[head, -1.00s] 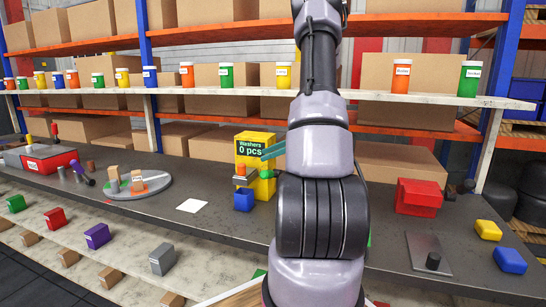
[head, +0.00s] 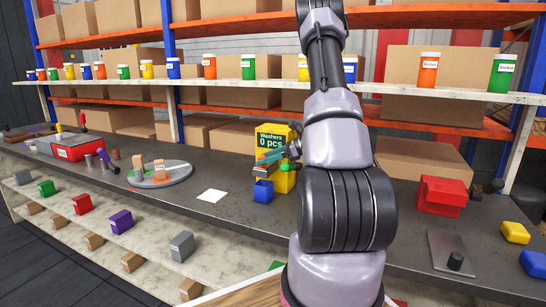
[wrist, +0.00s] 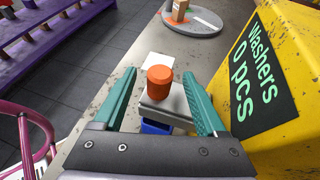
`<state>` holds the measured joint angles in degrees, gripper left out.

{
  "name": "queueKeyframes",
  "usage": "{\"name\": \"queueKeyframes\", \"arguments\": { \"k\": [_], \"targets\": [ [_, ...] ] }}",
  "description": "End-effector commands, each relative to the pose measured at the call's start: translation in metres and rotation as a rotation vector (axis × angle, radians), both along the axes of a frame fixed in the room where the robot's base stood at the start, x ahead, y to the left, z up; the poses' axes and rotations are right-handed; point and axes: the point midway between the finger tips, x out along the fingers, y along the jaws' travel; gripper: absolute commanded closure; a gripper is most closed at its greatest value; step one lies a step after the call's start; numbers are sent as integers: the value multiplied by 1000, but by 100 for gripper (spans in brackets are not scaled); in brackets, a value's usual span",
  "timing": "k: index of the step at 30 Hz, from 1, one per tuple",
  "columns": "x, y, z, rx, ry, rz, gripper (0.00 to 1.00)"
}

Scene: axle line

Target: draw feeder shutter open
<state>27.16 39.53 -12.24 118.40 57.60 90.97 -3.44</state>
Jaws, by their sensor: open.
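The yellow feeder (head: 265,133), labelled "Washers 0 pcs", stands on the grey bench. It also shows at the right of the wrist view (wrist: 276,60). In the wrist view an orange knob (wrist: 159,82) sits on a grey plate (wrist: 172,108) beside the feeder's labelled face; this looks like the shutter. A blue bin (head: 263,191) stands below, partly hidden under the plate in the wrist view. My gripper (wrist: 160,76) is open, its teal fingers on either side of the knob with visible gaps. In the head view my gripper (head: 270,157) is in front of the feeder.
A white card (head: 212,196) and a round grey turntable (head: 160,175) with tan blocks lie left of the feeder. Bench around the card is clear. A shelf of small jars runs behind.

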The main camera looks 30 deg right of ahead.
Motion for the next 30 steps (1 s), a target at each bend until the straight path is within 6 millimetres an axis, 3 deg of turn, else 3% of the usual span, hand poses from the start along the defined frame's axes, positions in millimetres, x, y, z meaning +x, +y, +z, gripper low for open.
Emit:
{"name": "queueKeyframes", "arguments": {
  "k": [7,8,13,30],
  "targets": [
    [1,1,0,0,0,0,26],
    [1,1,0,0,0,0,34],
    [1,1,0,-1,-1,0,99],
    [-6,10,0,0,-1,0,100]
  ]
}}
